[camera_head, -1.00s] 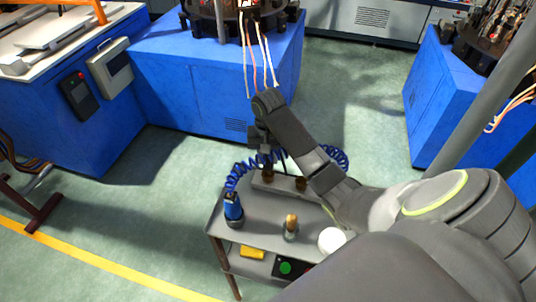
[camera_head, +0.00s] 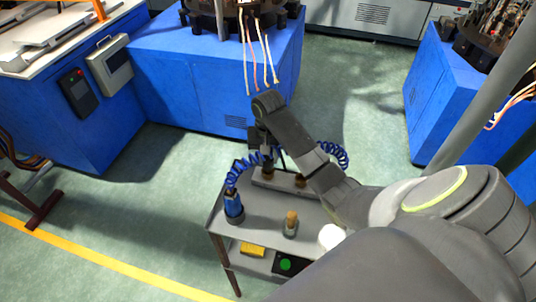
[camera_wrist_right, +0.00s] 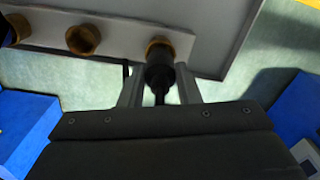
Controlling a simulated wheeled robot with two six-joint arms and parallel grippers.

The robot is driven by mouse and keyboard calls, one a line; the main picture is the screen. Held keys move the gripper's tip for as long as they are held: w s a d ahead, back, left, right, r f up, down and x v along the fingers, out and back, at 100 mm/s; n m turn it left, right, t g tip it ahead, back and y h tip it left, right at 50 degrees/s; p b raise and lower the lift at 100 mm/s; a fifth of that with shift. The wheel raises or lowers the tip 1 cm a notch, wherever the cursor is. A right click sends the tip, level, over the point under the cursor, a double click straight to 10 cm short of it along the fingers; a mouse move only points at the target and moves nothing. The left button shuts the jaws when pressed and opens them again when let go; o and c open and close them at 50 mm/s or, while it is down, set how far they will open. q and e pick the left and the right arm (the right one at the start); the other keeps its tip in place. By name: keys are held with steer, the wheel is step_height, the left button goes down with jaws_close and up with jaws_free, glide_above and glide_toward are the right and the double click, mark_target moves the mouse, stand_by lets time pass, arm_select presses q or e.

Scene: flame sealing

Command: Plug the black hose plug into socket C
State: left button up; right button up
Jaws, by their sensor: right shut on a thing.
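In the wrist view my right gripper (camera_wrist_right: 159,88) is shut on the black hose plug (camera_wrist_right: 159,76), one finger on each side. The plug's front end meets a brass socket (camera_wrist_right: 160,46) at one end of the grey socket bar (camera_wrist_right: 120,34); how deep it sits, I cannot tell. Two other brass sockets, a middle one (camera_wrist_right: 82,40) and an outer one (camera_wrist_right: 18,28), look empty. No socket letters are readable. In the head view the bar (camera_head: 283,184) is on the cart, partly behind my right arm. My left gripper is not in view.
The grey cart (camera_head: 262,212) carries a blue torch-like tool (camera_head: 233,206) with a coiled blue hose (camera_head: 240,167), and a brass-topped piece (camera_head: 291,222). A yellow item (camera_head: 252,249) lies on the lower shelf. A blue machine cabinet (camera_head: 200,85) stands behind, with wires hanging above the floor.

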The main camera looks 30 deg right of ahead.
steer(key=shift+f, duration=0.4)
steer(key=o, duration=1.1)
